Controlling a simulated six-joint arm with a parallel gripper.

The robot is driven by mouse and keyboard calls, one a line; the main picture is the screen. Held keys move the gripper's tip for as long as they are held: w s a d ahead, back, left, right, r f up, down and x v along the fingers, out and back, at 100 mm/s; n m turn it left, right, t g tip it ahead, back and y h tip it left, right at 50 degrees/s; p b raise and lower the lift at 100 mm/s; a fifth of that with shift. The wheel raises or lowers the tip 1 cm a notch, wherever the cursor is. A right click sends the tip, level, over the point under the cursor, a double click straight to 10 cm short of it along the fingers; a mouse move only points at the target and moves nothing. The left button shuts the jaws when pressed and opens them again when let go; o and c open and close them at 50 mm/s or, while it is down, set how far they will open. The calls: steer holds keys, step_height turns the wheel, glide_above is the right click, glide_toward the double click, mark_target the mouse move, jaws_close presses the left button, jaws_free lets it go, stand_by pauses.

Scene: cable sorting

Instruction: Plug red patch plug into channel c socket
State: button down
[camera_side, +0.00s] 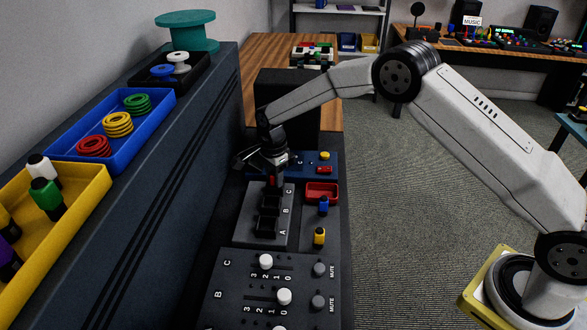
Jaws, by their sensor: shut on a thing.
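My gripper (273,172) points down over the far end of the grey socket block (243,226), which is lettered A, B and C from near to far. A small patch of red, the red patch plug (272,181), shows between my fingers, and my gripper is shut on it. The plug is at the C end of the block. My fingers and wrist hide most of the plug and the channel C socket, so I cannot tell whether the plug is inside it. Dark sockets (267,226) show nearer, beside A and B.
A blue plug (323,206) and a yellow plug (319,237) stand right of the block, near a red tray (322,186). A blue panel (328,158) lies behind. A slider panel (235,280) is in front. A dark raised shelf (190,150) runs along the left.

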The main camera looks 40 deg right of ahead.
steer(key=shift+f, duration=0.15)
steer(key=shift+c, duration=1.2)
jaws_free()
steer(key=shift+s+f, duration=0.15)
steer(key=shift+c, duration=0.5)
steer(key=o, duration=0.3)
steer(key=shift+o, duration=0.2)
steer(key=shift+r, duration=3.7)
